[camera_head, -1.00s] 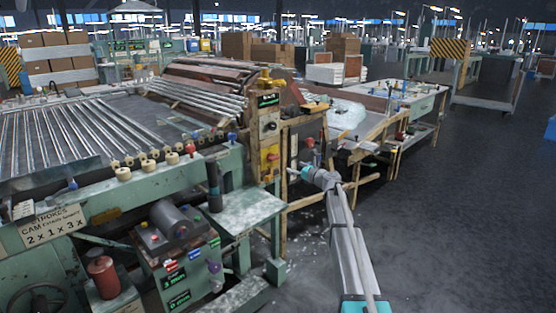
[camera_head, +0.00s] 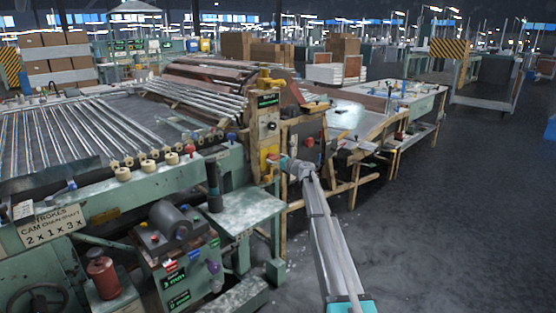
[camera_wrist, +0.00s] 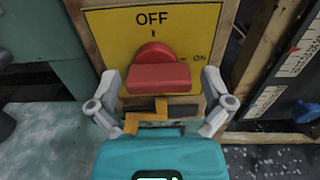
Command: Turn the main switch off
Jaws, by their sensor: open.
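The main switch is a red knob (camera_wrist: 158,77) with a wide bar handle on a yellow plate (camera_wrist: 105,35). The plate is marked OFF at the top and ON at the right. The bar lies level, across the picture, not upright toward OFF. In the head view the yellow plate (camera_head: 269,158) is on the front of the machine's post. My gripper (camera_wrist: 161,80) is open, with one finger to the left and one to the right of the knob. In the head view my gripper (camera_head: 282,163) is close to the plate; contact cannot be told.
A green side table (camera_head: 240,208) stands left of and below the switch. A wooden frame (camera_head: 345,185) is to the right. The post has a small display (camera_head: 268,100) above the plate. The floor (camera_head: 440,230) at the right is clear.

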